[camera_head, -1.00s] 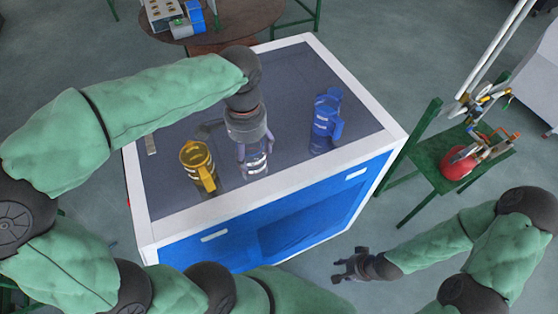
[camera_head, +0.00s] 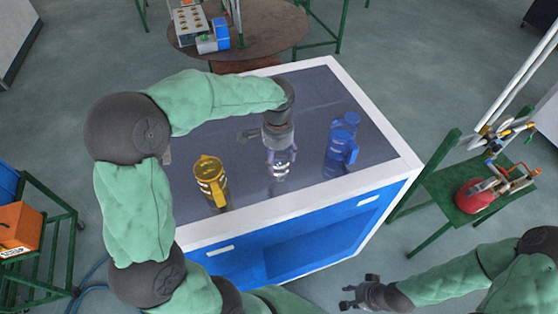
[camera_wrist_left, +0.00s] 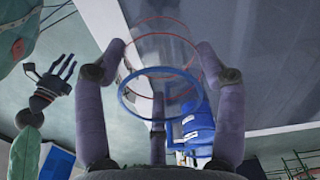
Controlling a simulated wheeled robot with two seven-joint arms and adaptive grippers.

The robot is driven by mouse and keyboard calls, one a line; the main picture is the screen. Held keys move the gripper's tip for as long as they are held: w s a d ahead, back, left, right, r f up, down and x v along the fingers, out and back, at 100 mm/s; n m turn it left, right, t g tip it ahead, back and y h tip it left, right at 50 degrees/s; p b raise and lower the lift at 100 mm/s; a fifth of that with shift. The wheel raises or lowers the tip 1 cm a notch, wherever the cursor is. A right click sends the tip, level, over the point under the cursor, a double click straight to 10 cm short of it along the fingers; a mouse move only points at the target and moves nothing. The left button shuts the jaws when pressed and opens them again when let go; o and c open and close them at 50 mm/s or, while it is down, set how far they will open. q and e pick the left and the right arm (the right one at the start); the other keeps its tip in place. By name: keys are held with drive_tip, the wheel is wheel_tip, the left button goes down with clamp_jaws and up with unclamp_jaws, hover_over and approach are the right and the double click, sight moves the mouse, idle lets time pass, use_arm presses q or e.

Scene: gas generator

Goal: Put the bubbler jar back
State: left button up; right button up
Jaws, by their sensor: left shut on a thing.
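The bubbler jar (camera_head: 281,168) is clear and upright over the cabinet top, between a yellow jug and a blue jug. My left gripper (camera_head: 279,150) points down and is shut on the jar's upper part. In the left wrist view the clear jar (camera_wrist_left: 160,85), with red rings and a blue ring, sits between the fingers (camera_wrist_left: 158,70). I cannot tell whether its base touches the surface. My right gripper (camera_head: 358,292) is empty, with fingers spread, in front of the cabinet; it also shows in the left wrist view (camera_wrist_left: 55,85).
The white-framed blue cabinet (camera_head: 300,210) has a dark top. The yellow jug (camera_head: 208,172) stands left of the jar and the blue jug (camera_head: 342,145) right of it. A round brown table (camera_head: 270,28) stands behind. A green stand (camera_head: 440,185) holds a red vessel (camera_head: 475,195).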

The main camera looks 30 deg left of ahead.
use_arm(q)
drive_tip(key=shift+w+a+f, duration=0.1)
drive_tip(key=shift+w+f, duration=0.4)
drive_tip(key=shift+f, duration=0.15)
drive_tip(key=f, duration=0.3)
drive_tip(key=shift+w+a+f, duration=0.1)
drive_tip(key=shift+w+f, duration=0.15)
drive_tip(key=shift+s, duration=0.1)
drive_tip(key=shift+f, duration=0.1)
drive_tip(key=o, duration=1.5)
drive_tip(key=shift+c, duration=0.2)
wheel_tip(320, 180, up, 12)
drive_tip(key=shift+r, duration=0.2)
